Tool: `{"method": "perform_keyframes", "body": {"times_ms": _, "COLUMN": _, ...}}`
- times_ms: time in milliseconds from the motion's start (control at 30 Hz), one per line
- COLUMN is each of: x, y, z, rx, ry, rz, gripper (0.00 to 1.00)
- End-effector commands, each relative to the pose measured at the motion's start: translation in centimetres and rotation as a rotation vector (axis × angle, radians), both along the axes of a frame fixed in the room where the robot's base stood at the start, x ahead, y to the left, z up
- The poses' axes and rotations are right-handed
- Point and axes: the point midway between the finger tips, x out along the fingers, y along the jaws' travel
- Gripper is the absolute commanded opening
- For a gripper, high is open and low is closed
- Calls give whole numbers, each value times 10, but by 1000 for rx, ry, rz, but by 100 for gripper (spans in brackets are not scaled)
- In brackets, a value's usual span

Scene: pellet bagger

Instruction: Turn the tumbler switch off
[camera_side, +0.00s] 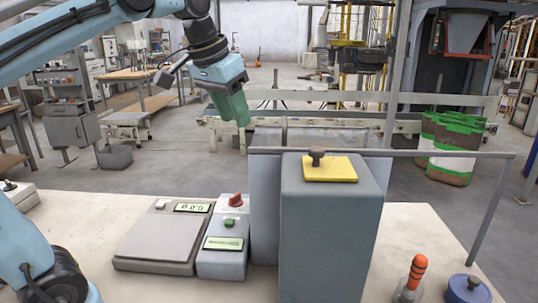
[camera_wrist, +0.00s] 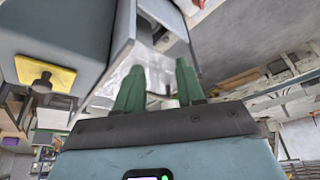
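My gripper (camera_side: 240,118) hangs in the air above and behind the control box, clear of everything on the table. In the wrist view its two green fingers (camera_wrist: 159,68) are apart with nothing held between them. No part is plainly marked as the tumbler switch. A pale box (camera_side: 18,194) with a small dark lever or knob on top is cut by the left edge; I cannot tell its setting. The grey control box (camera_side: 222,262) carries a red knob (camera_side: 236,200), a green button (camera_side: 229,222) and a lit display.
A tall grey cabinet (camera_side: 325,240) bears a yellow plate (camera_side: 343,172) with a brown knob. A rail (camera_side: 440,154) runs behind it. A flat scale (camera_side: 163,238) stands left of the control box.

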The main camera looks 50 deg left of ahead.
Motion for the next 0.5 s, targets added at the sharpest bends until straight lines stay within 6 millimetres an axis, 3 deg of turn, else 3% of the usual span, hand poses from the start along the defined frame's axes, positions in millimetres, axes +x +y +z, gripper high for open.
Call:
{"method": "perform_keyframes", "body": {"times_ms": 300, "x": 52, "y": 60, "z": -1, "rx": -26, "ry": 188, "rz": 85, "gripper": 38}}
{"method": "perform_keyframes", "body": {"times_ms": 500, "x": 69, "y": 91, "z": -14, "rx": -49, "ry": 278, "rz": 122, "gripper": 38}}
